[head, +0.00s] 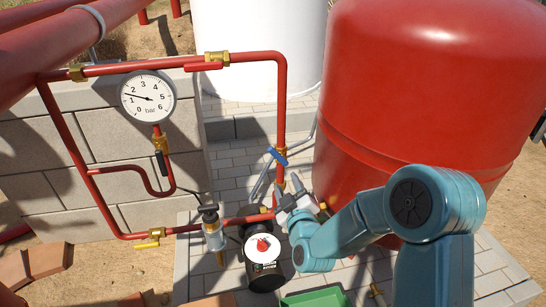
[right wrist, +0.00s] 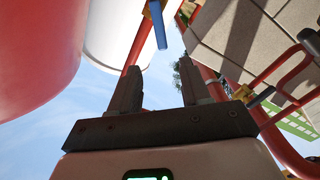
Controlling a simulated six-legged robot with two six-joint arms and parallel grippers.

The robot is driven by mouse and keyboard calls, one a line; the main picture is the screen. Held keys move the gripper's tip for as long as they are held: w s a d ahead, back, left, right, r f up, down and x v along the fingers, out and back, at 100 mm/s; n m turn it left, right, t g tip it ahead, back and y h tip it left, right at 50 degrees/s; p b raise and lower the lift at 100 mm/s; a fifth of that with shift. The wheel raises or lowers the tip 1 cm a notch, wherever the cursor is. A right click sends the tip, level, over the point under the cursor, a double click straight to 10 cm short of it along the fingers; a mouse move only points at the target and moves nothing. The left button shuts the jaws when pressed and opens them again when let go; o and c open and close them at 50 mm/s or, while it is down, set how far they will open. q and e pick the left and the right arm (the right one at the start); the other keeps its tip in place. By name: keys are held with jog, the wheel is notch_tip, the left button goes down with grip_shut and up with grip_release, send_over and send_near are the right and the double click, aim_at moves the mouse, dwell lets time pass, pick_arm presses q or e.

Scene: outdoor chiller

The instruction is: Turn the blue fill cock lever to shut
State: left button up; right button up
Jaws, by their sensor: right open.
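The blue lever (head: 277,156) sits on a brass valve (head: 281,151) in the vertical red pipe, right of the gauge. In the head view it lies slanted across the pipe. My right gripper (head: 278,188) is just below the lever and in front of the pipe, with its fingers pointing up. In the right wrist view the jaws (right wrist: 157,78) are open with nothing between them. The blue lever (right wrist: 158,24) shows there beyond the fingertips, apart from them, roughly in line with the gap. My left gripper is in neither view.
A large red tank (head: 415,85) stands close on the right. A round pressure gauge (head: 147,97) and a red pipe loop stand left, before a block wall (head: 120,135). A black pump (head: 264,275) and a clear-bowled fitting (head: 214,238) are below. A green crate (head: 316,298) is at the bottom.

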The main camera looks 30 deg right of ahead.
aim_at(275, 155)
jog(key=b+x, duration=0.1)
jog(key=x, duration=1.4)
jog(key=shift+w, duration=0.1)
grip_shut()
jog(key=shift+a, duration=0.1)
dwell(0.6)
